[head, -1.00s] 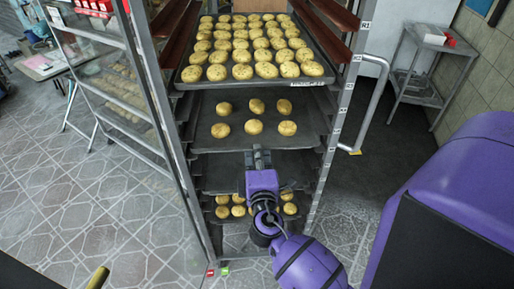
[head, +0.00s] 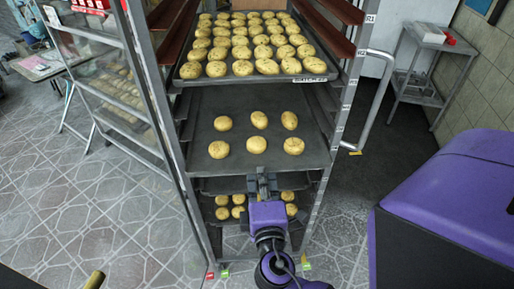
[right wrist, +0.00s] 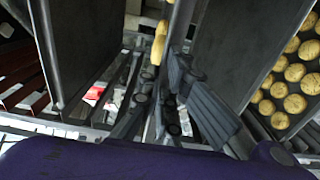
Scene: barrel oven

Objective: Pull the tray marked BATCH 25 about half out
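In the head view a rack holds several dark trays. The top tray (head: 240,79) is full of round buns and has a white label (head: 310,79) on its front edge, too small to read surely. The tray below it (head: 205,172) carries several buns in two rows and juts out toward me. My right gripper (head: 262,183) is at the middle of this lower tray's front edge. In the right wrist view the fingers (right wrist: 172,95) close on a thin tray edge. No label shows on that tray; the gripper covers part of its front.
Another tray of buns (head: 222,213) sits lower in the rack, partly behind my right gripper. The metal rack posts (head: 335,120) stand on both sides. A glass case (head: 110,90) stands left and a small metal table (head: 418,75) right. The floor in front is clear.

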